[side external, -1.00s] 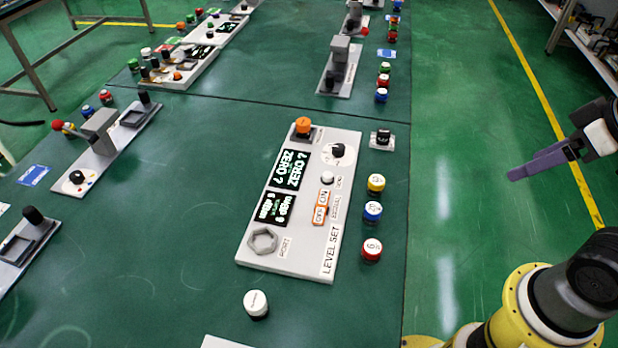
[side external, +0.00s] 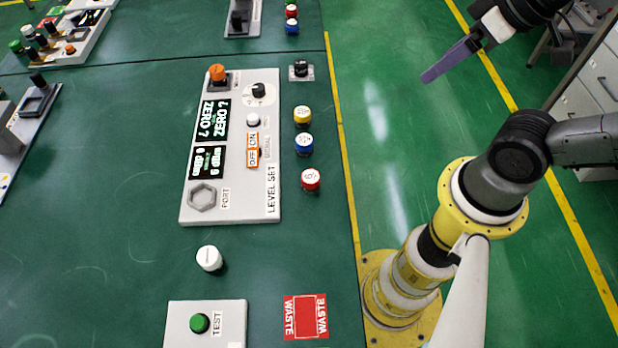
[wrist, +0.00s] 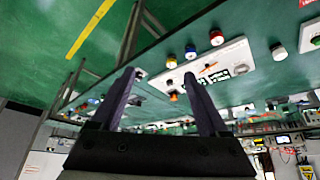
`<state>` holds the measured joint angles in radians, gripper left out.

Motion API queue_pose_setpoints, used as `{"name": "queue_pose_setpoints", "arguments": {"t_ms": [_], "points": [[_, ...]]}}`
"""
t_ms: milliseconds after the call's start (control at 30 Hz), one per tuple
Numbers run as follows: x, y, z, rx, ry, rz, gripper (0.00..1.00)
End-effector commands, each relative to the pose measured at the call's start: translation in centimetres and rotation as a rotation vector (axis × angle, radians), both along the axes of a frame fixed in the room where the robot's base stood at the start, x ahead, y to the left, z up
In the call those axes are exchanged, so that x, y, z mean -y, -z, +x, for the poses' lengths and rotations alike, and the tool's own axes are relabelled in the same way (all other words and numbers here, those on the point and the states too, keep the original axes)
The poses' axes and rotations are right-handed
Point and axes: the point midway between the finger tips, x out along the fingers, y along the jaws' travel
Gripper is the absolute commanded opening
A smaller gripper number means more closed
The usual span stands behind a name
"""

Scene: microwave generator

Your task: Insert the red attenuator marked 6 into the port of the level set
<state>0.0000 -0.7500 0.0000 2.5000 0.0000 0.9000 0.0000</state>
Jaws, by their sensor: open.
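The red attenuator marked 6 (side external: 310,179), with a white top, stands upright on the green table, right of the level set panel (side external: 230,212). The port (side external: 202,196) is a grey hexagonal ring at the panel's near left, and it looks empty. My gripper (side external: 424,78) is in the air above the floor, right of the table and well away from the attenuator. In the wrist view my gripper's fingers (wrist: 163,76) are wide apart with nothing held between them. The small caps beyond them are too small to read there.
Blue (side external: 303,144) and yellow (side external: 303,116) attenuators stand in line beyond the red one. A white cap (side external: 209,258) stands below the port. A test block with a green button (side external: 199,323) and a red waste mat (side external: 306,338) lie near the front.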

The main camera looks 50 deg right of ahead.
Motion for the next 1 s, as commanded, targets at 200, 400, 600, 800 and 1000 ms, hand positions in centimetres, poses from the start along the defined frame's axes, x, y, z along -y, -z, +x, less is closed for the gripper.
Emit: {"name": "queue_pose_setpoints", "arguments": {"t_ms": [200,400,600,800,1000], "points": [[0.0,0.0,0.0,0.000,0.000,0.000,0.78],[0.0,0.0,0.0,0.000,0.000,0.000,0.84],[0.0,0.0,0.0,0.000,-0.007,-0.004,0.84],[-0.1,-1.7,1.7,0.024,-0.122,-0.064,0.84],[-2.4,-1.8,6.4,-0.057,-0.356,-0.127,0.84]]}}
